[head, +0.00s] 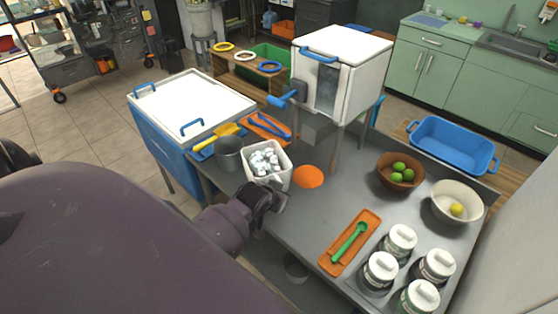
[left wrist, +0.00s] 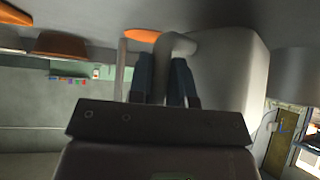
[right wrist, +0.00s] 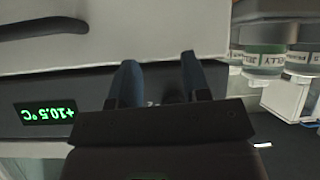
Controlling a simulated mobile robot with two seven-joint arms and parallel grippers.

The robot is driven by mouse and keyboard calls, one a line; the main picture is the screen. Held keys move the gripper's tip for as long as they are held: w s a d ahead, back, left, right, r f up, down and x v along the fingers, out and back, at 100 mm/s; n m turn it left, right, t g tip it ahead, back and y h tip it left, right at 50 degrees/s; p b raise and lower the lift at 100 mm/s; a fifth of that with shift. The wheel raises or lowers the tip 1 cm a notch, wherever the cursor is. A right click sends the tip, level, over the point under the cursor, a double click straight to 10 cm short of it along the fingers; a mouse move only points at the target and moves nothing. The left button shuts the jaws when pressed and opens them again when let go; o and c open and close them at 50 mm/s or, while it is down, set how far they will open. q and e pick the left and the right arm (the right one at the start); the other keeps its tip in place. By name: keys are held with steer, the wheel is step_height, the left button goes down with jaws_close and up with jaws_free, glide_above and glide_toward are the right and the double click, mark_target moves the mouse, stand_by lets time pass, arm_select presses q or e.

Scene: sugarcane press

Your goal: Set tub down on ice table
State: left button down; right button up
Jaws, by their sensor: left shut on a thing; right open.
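The white tub (head: 281,178), full of ice cubes (head: 264,161), is upright at the near edge of the grey table (head: 305,215), between a metal cup and an orange disc. My left gripper (head: 264,198) is shut on the tub's handle. The left wrist view shows the handle (left wrist: 174,48) between its fingers and the tub's pale wall (left wrist: 225,70) beside them. I cannot tell whether the tub's base touches the table. My right gripper (right wrist: 160,80) is open and empty, in front of a pale appliance with a green temperature display (right wrist: 48,113); it is outside the head view.
The metal cup (head: 229,154) stands just left of the tub, and the orange disc (head: 309,177) lies just right. A white box machine (head: 350,80) stands behind. Bowls (head: 400,179), an orange tray (head: 340,260) and several lidded jars (head: 401,243) occupy the table's right side.

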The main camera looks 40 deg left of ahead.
arm_select(q)
steer(key=shift+w+f, duration=0.1)
steer(key=shift+f, duration=0.75)
steer(key=c, duration=1.1)
jaws_free()
steer(key=shift+o, duration=0.2)
steer(key=v, duration=1.1)
steer(key=s+d+f+m+t, duration=0.2)
steer(key=s+d+f, duration=0.5)
steer(key=s, duration=0.3)
steer(key=shift+s+d+f+h, duration=0.15)
steer(key=shift+s+f+h, duration=0.15)
steer(key=shift+f+h, duration=0.15)
